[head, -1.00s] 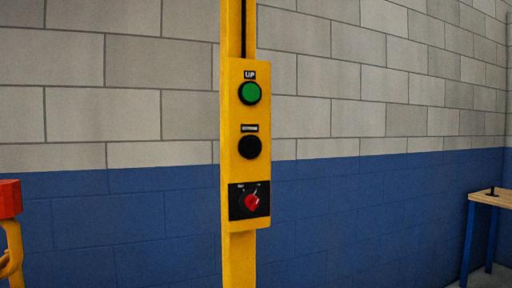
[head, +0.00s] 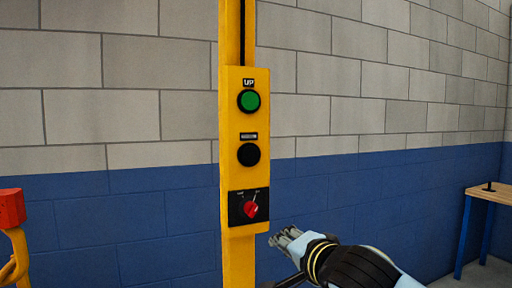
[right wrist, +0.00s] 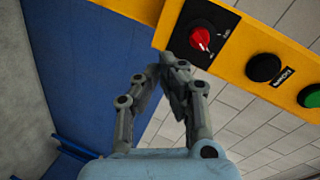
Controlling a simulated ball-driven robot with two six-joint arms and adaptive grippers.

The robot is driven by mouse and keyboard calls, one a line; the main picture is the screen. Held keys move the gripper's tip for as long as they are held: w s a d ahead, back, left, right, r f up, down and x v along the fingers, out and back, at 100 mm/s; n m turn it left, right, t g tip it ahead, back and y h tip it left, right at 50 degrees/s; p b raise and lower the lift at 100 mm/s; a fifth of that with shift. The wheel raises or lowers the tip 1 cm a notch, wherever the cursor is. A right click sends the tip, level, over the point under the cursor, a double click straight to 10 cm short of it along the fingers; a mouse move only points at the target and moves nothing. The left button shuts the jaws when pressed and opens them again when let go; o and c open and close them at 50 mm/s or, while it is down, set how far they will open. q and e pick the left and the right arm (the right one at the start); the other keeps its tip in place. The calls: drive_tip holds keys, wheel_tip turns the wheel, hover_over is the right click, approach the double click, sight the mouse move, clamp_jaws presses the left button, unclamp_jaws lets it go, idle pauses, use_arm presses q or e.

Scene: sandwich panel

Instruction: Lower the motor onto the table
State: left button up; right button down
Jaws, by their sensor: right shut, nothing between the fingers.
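A yellow control box (head: 232,140) is fixed on a yellow post. It carries a green button (head: 248,101) labelled UP at the top, a black button (head: 249,154) below it, and a red rotary knob (head: 251,208) on a black plate at the bottom. My right gripper (head: 274,241) is shut and empty, just right of the post and a little below the knob, apart from it. In the right wrist view its fingertips (right wrist: 168,64) are close to the red knob (right wrist: 200,38). No motor is in view. My left gripper is not in view.
A wooden-topped table (head: 492,195) with blue legs stands at the far right, with a small dark item on it. A red and yellow object (head: 11,210) is at the left edge. A blue and grey block wall (head: 120,220) stands behind.

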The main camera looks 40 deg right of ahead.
sight(252, 154)
drive_tip(key=s+a+r+m+t, duration=0.1)
drive_tip(key=r+m, duration=0.1)
drive_tip(key=r, duration=0.6)
drive_tip(key=s+a+r+m+t, duration=0.1)
drive_tip(key=s+r+m+t, duration=0.1)
drive_tip(key=r, duration=0.6)
drive_tip(key=shift+a+p, duration=0.2)
drive_tip(key=shift+p, duration=0.1)
drive_tip(key=p+x, duration=0.3)
drive_tip(key=x, duration=1)
drive_tip(key=shift+w+d, duration=0.2)
drive_tip(key=shift+w, duration=0.3)
